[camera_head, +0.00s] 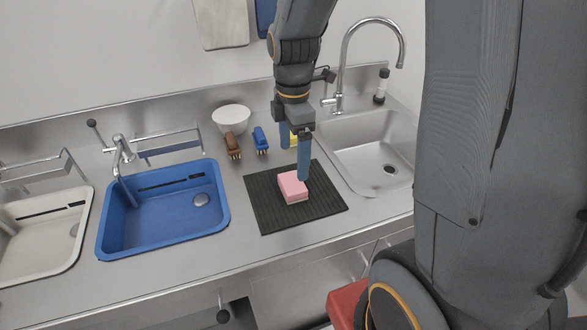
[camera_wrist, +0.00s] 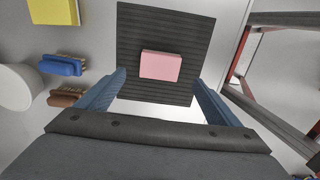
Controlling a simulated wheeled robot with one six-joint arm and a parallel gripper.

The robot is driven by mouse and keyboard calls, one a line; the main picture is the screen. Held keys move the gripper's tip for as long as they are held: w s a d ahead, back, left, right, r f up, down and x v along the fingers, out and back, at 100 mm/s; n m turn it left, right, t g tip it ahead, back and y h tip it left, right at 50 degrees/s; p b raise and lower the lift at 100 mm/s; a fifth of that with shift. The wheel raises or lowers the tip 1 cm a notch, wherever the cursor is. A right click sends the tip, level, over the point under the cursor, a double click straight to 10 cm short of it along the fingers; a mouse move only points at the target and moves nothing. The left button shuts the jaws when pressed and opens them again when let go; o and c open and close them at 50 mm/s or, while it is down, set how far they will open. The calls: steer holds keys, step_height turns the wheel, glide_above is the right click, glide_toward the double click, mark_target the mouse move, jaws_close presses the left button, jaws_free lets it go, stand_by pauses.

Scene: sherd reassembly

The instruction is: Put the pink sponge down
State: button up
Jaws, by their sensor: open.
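The pink sponge (camera_head: 292,187) lies on the black ribbed mat (camera_head: 258,212) on the steel counter. In the wrist view the sponge (camera_wrist: 161,65) is near the middle of the mat (camera_wrist: 140,25), ahead of the fingers. My gripper (camera_head: 294,158) is open, with one blue finger in front of the sponge's far edge in the head view. In the wrist view the two fingers of my gripper (camera_wrist: 161,92) stand wide apart, with the sponge between their lines and clear space on both sides. I cannot tell the exact height of the fingertips above the mat.
A blue basin (camera_head: 150,225) and a white basin (camera_head: 40,250) are to the left, a steel sink (camera_head: 372,150) to the right. A brown brush (camera_head: 232,146), a blue brush (camera_head: 261,140), a white bowl (camera_head: 231,119) and a yellow sponge (camera_wrist: 55,11) are near the mat.

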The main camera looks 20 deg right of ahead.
mark_target(295, 182)
steer(key=s+f+m+t, duration=0.1)
steer(key=s+m, duration=0.8)
steer(key=m, duration=0.9)
steer(key=shift+s+f, duration=0.15)
steer(key=shift+s, duration=0.1)
steer(key=shift+o, duration=0.5)
steer(key=shift+a, duration=0.1)
steer(key=w+m, duration=0.1)
steer(key=m, duration=0.2)
steer(key=w+d+m+y, duration=0.1)
steer(key=w+m, duration=0.1)
steer(key=m, duration=0.2)
steer(key=w+d+m+g+y, duration=0.1)
steer(key=w+m, duration=0.1)
steer(key=m, duration=0.2)
steer(key=shift+w+d+f+p, duration=0.1)
steer(key=shift+w+f+p, duration=0.15)
steer(key=shift+f+p, duration=0.05)
steer(key=w+m+y, duration=0.1)
steer(key=m, duration=0.1)
steer(key=w+f+m, duration=0.1)
steer(key=w+m, duration=0.1)
steer(key=w+f+m+y+p, duration=0.1)
steer(key=m, duration=0.2)
steer(key=shift+w+d+f+y, duration=0.15)
steer(key=shift+f+y, duration=0.05)
steer(key=shift+y, duration=0.1)
steer(key=shift+s+p+x, duration=0.2)
steer(key=shift+p+x, duration=0.5)
steer(key=shift+x, duration=2.05)
